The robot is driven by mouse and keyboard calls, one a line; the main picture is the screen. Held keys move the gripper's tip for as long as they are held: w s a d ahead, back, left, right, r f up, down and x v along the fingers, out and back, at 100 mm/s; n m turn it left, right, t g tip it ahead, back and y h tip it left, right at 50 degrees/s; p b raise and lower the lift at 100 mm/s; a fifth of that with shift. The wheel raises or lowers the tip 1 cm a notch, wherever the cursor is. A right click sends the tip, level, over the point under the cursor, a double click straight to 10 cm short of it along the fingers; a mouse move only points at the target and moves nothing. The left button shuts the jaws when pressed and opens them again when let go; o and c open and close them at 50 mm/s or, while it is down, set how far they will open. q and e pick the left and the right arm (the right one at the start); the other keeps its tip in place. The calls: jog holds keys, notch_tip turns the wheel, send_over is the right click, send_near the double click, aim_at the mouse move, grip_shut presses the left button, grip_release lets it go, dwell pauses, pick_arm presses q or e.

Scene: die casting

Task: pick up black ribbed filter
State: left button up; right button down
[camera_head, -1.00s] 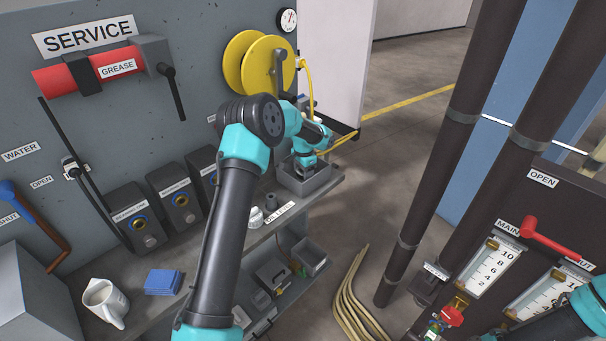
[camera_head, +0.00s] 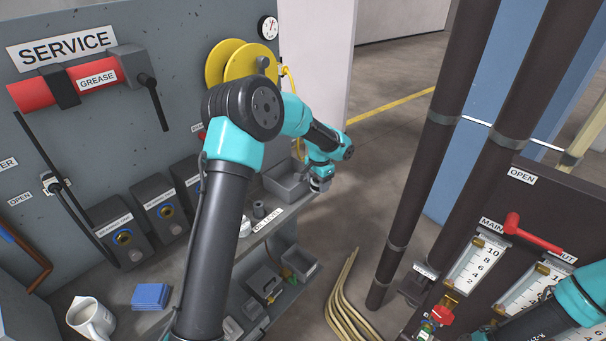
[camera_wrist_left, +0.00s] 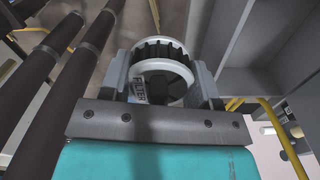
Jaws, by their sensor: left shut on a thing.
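The black ribbed filter (camera_wrist_left: 165,52) shows in the left wrist view as a round piece with a black ribbed band, pale rings and a FILTER label. My left gripper (camera_wrist_left: 162,75) is shut on it, with one finger on each side. In the head view my left gripper (camera_head: 319,182) is small and far off, in the air just right of the grey open bin (camera_head: 284,190) at the bench's far end. The filter is hard to make out there.
The bench top holds a white jug (camera_head: 92,318), a blue cloth (camera_head: 151,296) and a small dark cylinder (camera_head: 258,210). A lower shelf carries a grey tray (camera_head: 298,266). Dark vertical pipes (camera_head: 420,170) stand to the right.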

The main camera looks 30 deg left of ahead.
pick_arm(q)
jog(key=s+d, duration=0.1)
jog(key=d, duration=0.5)
jog(key=shift+s, duration=0.25)
jog(key=s+d+f+m, duration=0.2)
jog(key=s+d+m, duration=0.2)
jog(key=s+d, duration=2)
jog(key=shift+d+f, duration=0.15)
jog(key=shift+d, duration=0.1)
jog(key=shift+a, duration=0.15)
